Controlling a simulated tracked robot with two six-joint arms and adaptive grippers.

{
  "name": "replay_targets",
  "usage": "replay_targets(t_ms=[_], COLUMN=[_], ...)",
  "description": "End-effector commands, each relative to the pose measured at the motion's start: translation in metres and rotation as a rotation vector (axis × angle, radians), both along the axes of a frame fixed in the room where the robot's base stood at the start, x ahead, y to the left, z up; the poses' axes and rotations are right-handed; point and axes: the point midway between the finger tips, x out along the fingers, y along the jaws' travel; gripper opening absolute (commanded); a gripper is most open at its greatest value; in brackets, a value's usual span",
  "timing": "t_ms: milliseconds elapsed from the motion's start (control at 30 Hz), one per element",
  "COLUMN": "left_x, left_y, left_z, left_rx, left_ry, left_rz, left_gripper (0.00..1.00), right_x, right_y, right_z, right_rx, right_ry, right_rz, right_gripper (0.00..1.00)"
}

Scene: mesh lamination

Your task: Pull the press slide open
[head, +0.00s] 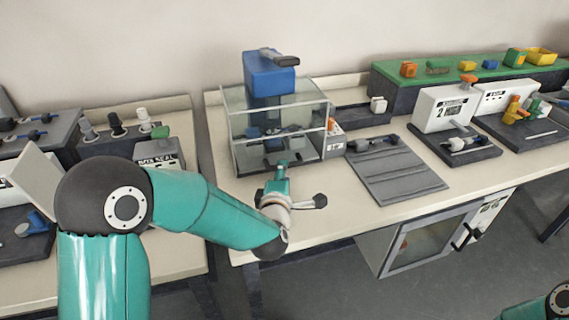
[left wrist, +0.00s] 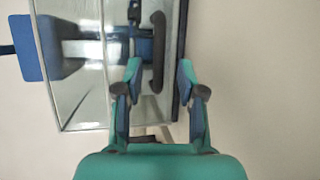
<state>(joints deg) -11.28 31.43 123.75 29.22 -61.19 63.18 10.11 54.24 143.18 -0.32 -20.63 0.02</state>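The press (head: 268,75) has a blue top and a clear box around its lower part, and it stands on the middle table. In the left wrist view, its clear housing (left wrist: 85,95) fills the upper left. A dark bar handle (left wrist: 156,50) at the press front lies between the fingertip lines of my left gripper (left wrist: 159,70). The fingers are apart, with a gap on both sides of the bar. In the head view my left gripper (head: 281,172) is at the press's front lower edge. My right gripper is out of view.
A grey grooved plate (head: 395,180) lies right of the press, with a dark tool behind it. White labelled boxes (head: 445,108) stand further right. A glass-fronted cabinet (head: 430,240) is below the table. Bare table lies in front of the press.

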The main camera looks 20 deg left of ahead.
Motion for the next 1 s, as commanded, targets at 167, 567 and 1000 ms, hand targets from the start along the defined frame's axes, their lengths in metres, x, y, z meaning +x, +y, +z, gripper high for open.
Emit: replay_targets(t_ms=[167, 567, 1000], left_x=[0.029, 0.047, 0.047], left_y=[0.006, 0.01, 0.01], left_z=[-0.006, -0.01, -0.01], left_rx=[0.001, 0.0, 0.0], left_ry=[0.001, 0.0, 0.001], left_rz=[0.001, 0.0, 0.001], left_gripper=[0.39, 0.39, 0.0], right_x=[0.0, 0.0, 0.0], right_y=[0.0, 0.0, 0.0], right_z=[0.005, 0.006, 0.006], right_rx=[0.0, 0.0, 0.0], right_ry=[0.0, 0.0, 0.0], right_rz=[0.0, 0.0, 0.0], right_gripper=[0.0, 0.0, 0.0])
